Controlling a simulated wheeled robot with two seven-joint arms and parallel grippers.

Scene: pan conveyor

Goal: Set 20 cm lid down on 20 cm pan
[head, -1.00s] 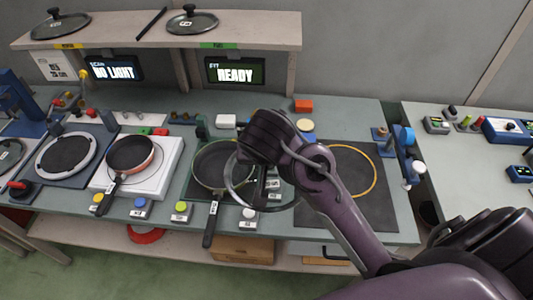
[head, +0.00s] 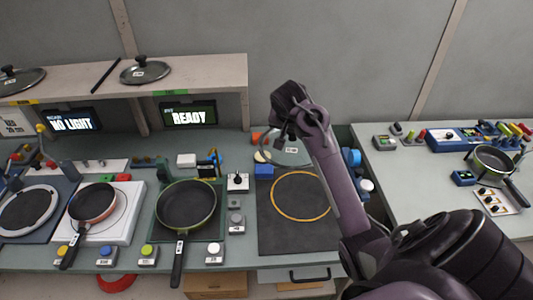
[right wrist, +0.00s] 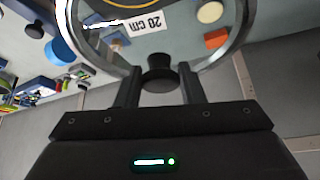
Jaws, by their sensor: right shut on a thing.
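My right gripper (head: 287,136) is shut on the knob of a clear glass lid (head: 298,155) with a metal rim. In the right wrist view the lid (right wrist: 178,45) carries a "20 cm" label, and its dark knob (right wrist: 160,72) sits between the fingers. The lid is held in the air near the back edge of the dark mat, apart from any pan. A dark pan with a green rim (head: 186,205) stands uncovered under the READY screen, handle toward me. An orange pan (head: 93,203) stands uncovered to its left. I cannot read a size on either. My left gripper is not in view.
Two lids, one (head: 146,70) and another (head: 22,80), lie on the shelf (head: 205,72). The dark mat with an orange ring (head: 270,230) is empty. A small pan (head: 494,160) stands on the right table. Buttons line the front edge.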

